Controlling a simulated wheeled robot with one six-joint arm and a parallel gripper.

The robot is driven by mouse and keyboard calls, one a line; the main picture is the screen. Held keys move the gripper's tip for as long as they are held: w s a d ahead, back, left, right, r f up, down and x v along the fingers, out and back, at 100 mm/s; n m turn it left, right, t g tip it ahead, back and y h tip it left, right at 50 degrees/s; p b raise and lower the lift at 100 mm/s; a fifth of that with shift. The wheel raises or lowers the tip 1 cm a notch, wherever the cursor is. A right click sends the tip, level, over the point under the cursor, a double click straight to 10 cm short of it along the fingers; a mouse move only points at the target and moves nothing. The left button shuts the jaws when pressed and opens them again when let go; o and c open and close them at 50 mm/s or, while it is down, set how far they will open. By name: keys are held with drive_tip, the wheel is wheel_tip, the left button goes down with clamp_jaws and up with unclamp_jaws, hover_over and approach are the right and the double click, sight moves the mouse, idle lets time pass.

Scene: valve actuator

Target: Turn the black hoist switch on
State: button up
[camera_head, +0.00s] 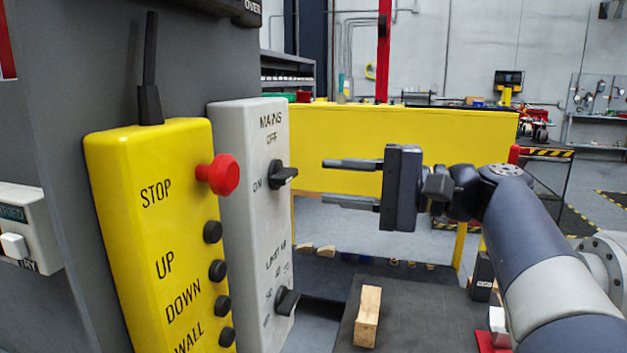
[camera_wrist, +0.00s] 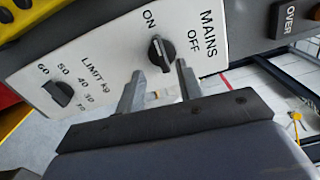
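The black MAINS switch (camera_head: 282,174) is a knob on the front of a pale grey box (camera_head: 249,130). It also shows in the wrist view (camera_wrist: 161,53). ON is printed to its left in the head view and OFF above it. Its raised grip lies roughly in line with ON; which end is the pointer is hard to tell. My gripper (camera_head: 325,182) is open and empty, to the right of the switch at about its height. The fingers are apart from it. In the wrist view the fingertips (camera_wrist: 160,72) stand on either side below the knob.
A second black knob, marked LIMIT kg (camera_head: 286,301), sits lower on the same box. A yellow box (camera_head: 140,225) with a red STOP button (camera_head: 218,174) and several black buttons stands close on the left. A wooden block (camera_head: 368,316) lies on a dark surface below my gripper.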

sight(291, 178)
drive_tip(key=shift+v, duration=2.35)
drive_tip(key=shift+a, duration=0.1)
drive_tip(key=x, duration=1)
drive_tip(key=shift+w+a, duration=0.15)
drive_tip(key=shift+a, duration=0.2)
drive_tip(key=shift+d, duration=0.15)
